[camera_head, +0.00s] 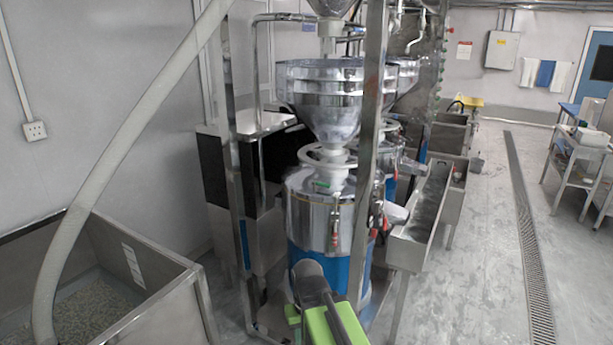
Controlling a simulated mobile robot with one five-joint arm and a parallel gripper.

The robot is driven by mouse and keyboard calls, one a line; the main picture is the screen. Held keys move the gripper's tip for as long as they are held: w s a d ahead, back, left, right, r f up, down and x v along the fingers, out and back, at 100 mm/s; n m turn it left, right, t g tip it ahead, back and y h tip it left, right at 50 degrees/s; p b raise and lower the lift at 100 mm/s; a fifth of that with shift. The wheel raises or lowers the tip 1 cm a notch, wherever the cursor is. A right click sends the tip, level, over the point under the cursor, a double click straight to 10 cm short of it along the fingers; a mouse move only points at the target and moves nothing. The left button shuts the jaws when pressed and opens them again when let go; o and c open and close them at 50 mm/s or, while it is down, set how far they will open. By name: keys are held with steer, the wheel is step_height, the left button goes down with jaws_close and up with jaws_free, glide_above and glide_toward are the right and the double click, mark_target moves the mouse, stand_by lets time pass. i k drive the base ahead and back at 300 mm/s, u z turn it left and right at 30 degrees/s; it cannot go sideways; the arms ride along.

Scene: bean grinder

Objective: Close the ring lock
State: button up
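The bean grinder (319,215) stands upright in the middle of the view. It has a silver drum on a blue lower body, with a steel funnel hopper (318,103) above it. A pale ring (310,160) encircles the neck between hopper and drum; I cannot tell whether this is the ring lock or whether it is closed. Small red-tipped fittings show on the drum's front. My green and dark arm reaches up from the bottom edge, with its dark end (309,278) in front of the blue body. The fingers are not clear, and contact cannot be told.
A steel post (369,150) rises just right of the grinder. A steel bin of beans (160,306) with a thick hose stands at the left. A sloping steel trough (423,212) lies to the right. The floor beyond it, with a drain grate (527,240), is clear.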

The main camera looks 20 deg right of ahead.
mark_target(315, 183)
steer(key=z, duration=0.05)
steer(key=i, duration=1.25)
steer(key=z, duration=0.45)
